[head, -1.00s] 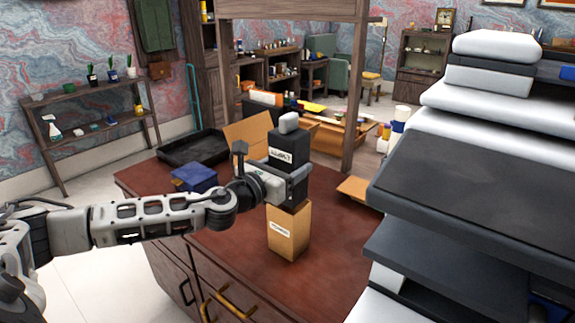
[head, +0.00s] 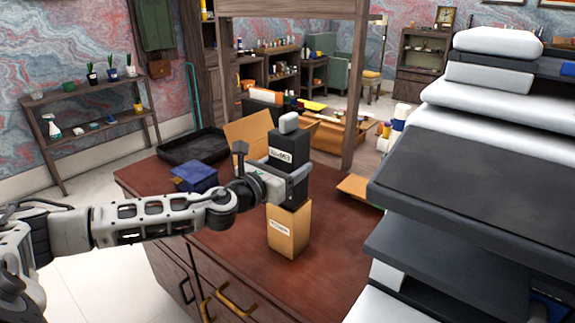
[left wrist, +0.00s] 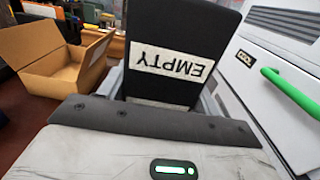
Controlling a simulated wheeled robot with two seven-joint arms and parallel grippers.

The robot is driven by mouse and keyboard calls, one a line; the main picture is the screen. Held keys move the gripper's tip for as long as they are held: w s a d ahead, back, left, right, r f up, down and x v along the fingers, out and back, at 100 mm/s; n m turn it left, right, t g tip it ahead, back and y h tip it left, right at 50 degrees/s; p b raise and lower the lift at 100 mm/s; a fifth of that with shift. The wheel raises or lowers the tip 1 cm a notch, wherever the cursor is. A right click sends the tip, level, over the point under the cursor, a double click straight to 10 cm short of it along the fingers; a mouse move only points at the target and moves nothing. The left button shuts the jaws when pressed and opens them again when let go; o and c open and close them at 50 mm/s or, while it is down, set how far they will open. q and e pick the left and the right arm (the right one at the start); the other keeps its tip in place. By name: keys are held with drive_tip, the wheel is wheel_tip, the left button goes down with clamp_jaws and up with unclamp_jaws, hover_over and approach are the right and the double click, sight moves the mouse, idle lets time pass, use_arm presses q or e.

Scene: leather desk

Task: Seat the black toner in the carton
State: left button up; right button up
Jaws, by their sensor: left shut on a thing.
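My left gripper (head: 287,186) is shut on the black toner (head: 288,146), a tall dark block with a white label. The label reads EMPTY and appears upside down in the left wrist view (left wrist: 172,62). The toner is upright, and its lower part is hidden by the gripper. A cardboard carton (head: 248,130) with raised flaps stands behind it on the desk. In the left wrist view the carton (left wrist: 52,62) is open, at the left, apart from the toner. My right gripper is not in view.
A narrow tan box (head: 288,230) with a small label stands on the desk (head: 235,255) directly below the gripper in the head view. A blue box (head: 194,178) and a black tray (head: 192,147) lie behind the arm. A large white and dark machine (head: 470,190) fills the right side.

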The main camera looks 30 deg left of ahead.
use_arm(q)
drive_tip(key=shift+f, duration=0.2)
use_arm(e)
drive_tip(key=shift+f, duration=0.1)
use_arm(q)
drive_tip(key=shift+f+b, duration=0.2)
drive_tip(key=shift+b, duration=0.15)
drive_tip(key=shift+f, duration=0.1)
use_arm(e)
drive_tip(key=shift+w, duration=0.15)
use_arm(q)
drive_tip(key=shift+f+b, duration=0.9)
drive_tip(key=shift+f, duration=0.05)
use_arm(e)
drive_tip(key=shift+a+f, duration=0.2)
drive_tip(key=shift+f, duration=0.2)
use_arm(q)
drive_tip(key=shift+f+b, duration=0.6)
drive_tip(key=shift+f, duration=0.15)
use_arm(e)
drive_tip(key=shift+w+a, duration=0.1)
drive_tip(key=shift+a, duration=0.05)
use_arm(q)
drive_tip(key=shift+f+b, duration=0.45)
drive_tip(key=shift+f, duration=0.05)
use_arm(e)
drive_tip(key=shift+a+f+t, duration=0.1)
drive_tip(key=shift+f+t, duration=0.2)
